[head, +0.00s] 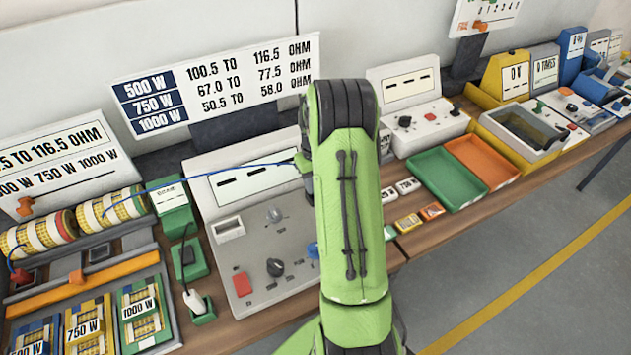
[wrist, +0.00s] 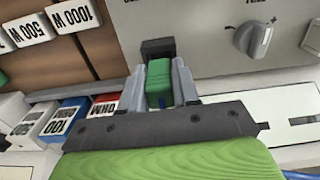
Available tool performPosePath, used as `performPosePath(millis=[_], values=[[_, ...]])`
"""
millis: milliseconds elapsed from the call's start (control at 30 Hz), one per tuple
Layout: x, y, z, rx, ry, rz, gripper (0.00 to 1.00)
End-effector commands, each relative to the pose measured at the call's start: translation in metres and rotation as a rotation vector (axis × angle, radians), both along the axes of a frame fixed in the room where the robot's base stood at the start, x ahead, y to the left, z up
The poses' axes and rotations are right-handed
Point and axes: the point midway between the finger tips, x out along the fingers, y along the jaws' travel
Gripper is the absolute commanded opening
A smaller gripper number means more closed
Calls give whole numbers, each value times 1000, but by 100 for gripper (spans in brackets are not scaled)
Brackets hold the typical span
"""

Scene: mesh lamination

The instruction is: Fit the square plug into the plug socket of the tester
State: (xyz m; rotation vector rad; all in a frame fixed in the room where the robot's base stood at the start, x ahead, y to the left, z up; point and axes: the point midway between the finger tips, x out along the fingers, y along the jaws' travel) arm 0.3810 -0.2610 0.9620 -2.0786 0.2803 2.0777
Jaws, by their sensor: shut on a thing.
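The square plug (wrist: 160,72) is a green block between the two grey fingers of my gripper (wrist: 159,85) in the wrist view. The fingers are shut on it. Its far end is at a black square frame (wrist: 157,47) on the tester's grey panel, which looks like the plug socket. I cannot tell whether the plug is inside it or just in front of it. In the head view the tester (head: 205,252) stands on the bench, with knobs and a red button. My green arm hides the gripper, plug and socket there.
A knob (wrist: 252,38) is right of the plug in the wrist view. Green (head: 448,205) and orange (head: 505,178) trays lie right of my arm. Coils and labelled blocks fill the bench's left end.

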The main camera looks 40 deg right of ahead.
Motion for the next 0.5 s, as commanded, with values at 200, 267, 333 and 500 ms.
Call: performPosePath(millis=[200, 267, 333, 500], values=[[0, 0, -2, 0, 0, 0, 0], [0, 0, -3, 0, 0, 0, 0], [0, 0, -5, 0, 0, 0, 0], [0, 0, -10, 0, 0, 0, 0]])
